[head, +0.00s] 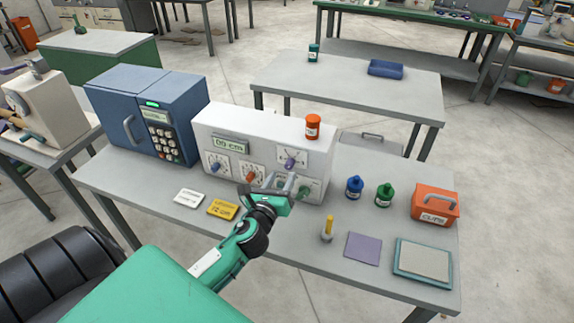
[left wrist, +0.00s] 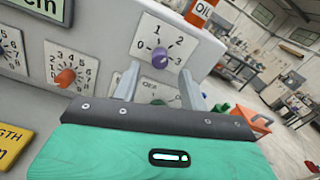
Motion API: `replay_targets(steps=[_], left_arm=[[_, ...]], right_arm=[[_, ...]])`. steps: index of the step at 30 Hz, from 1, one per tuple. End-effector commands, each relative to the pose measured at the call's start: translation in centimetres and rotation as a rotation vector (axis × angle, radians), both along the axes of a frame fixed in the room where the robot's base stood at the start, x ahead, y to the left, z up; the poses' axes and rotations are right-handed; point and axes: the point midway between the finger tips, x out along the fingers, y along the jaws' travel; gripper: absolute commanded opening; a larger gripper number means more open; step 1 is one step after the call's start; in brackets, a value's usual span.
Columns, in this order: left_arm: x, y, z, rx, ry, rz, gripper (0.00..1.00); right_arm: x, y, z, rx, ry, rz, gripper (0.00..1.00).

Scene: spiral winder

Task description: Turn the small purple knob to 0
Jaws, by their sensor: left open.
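The small purple knob (head: 290,162) sits on a white dial plate at the upper right of the machine's front panel. In the left wrist view the purple knob (left wrist: 160,57) shows just beyond the fingertips, with 0, 1, 2 and 3 printed around it. I cannot tell for sure which number it points to. My left gripper (head: 283,184) is open in front of the panel, a little below the knob. In the left wrist view its two fingers (left wrist: 159,76) stand apart with nothing between them. My right gripper is not in view.
The white machine (head: 318,152) also has a blue knob (head: 216,167), an orange-red knob (head: 250,175) and a green knob (head: 304,192). An orange oil can (head: 313,127) stands on top. Bottles (head: 355,187) and an orange box (head: 434,204) stand to the right.

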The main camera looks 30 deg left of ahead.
Motion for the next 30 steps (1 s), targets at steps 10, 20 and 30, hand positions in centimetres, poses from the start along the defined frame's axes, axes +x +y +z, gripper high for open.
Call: replay_targets(steps=[10, 20, 30], left_arm=[[4.3, 1.1, 0.1, -0.001, 0.0, 0.002, 0.44], [4.8, 1.2, 0.0, -0.001, 0.0, 0.001, 0.44], [4.8, 1.2, 0.0, -0.001, 0.001, 0.001, 0.0]], right_arm=[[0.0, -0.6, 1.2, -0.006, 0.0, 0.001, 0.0], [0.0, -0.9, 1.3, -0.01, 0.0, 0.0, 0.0], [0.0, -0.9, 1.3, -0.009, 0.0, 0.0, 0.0]])
